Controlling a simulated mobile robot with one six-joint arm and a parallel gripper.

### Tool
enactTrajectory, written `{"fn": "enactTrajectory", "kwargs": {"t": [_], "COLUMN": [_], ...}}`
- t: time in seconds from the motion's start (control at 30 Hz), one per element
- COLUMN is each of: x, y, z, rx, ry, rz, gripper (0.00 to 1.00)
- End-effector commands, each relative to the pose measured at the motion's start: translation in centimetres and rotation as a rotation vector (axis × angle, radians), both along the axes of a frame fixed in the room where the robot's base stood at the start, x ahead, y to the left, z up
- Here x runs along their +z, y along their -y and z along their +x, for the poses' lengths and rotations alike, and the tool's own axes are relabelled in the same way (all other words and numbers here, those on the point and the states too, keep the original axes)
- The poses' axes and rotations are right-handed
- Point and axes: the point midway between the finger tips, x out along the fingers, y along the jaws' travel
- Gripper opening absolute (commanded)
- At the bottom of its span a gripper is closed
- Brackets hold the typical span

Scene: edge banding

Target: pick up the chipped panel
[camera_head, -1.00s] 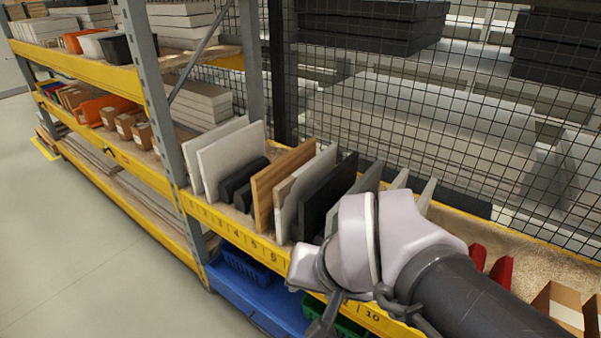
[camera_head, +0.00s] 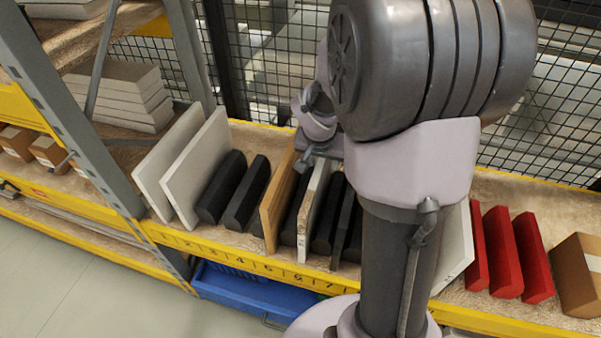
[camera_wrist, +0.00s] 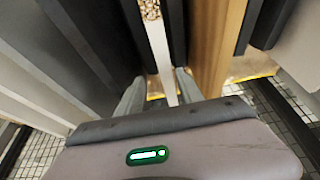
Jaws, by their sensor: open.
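The chipped panel (camera_head: 312,208) stands on edge in the shelf row, right of a wood-coloured panel and among dark ones. In the wrist view the chipped panel (camera_wrist: 159,52) shows a narrow white edge, with speckled bare board at the top of the picture. My gripper (camera_wrist: 160,92) is open, with one finger on each side of the line of this edge. A gap shows between the panel and each finger; how deep the fingers reach cannot be told. In the head view my gripper (camera_head: 318,152) is over the back of the row, partly hidden by my arm.
A wood-coloured panel (camera_head: 278,200) and dark panels (camera_head: 245,195) stand close on both sides. Large white panels (camera_head: 198,165) are at left. Red blocks (camera_head: 503,250) and a cardboard box (camera_head: 577,275) are at right. Wire mesh (camera_head: 265,60) closes the back.

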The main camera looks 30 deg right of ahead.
Motion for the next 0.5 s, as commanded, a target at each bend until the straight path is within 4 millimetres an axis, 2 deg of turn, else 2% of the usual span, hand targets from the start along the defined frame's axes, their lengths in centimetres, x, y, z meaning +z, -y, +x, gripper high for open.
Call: {"fn": "enactTrajectory", "kwargs": {"t": [0.03, 0.2, 0.4, 0.5], "x": [-1.4, -3.1, -7.0, -7.7], "y": [0.3, 0.8, 1.1, 1.4], "z": [0.2, 0.9, 2.1, 2.4], "rx": [0.001, 0.002, 0.001, 0.002], "ry": [-0.003, 0.0, -0.002, 0.0], "rz": [0.0, 0.0, 0.0, 0.0], "gripper": [0.44, 0.44, 0.44, 0.44]}}
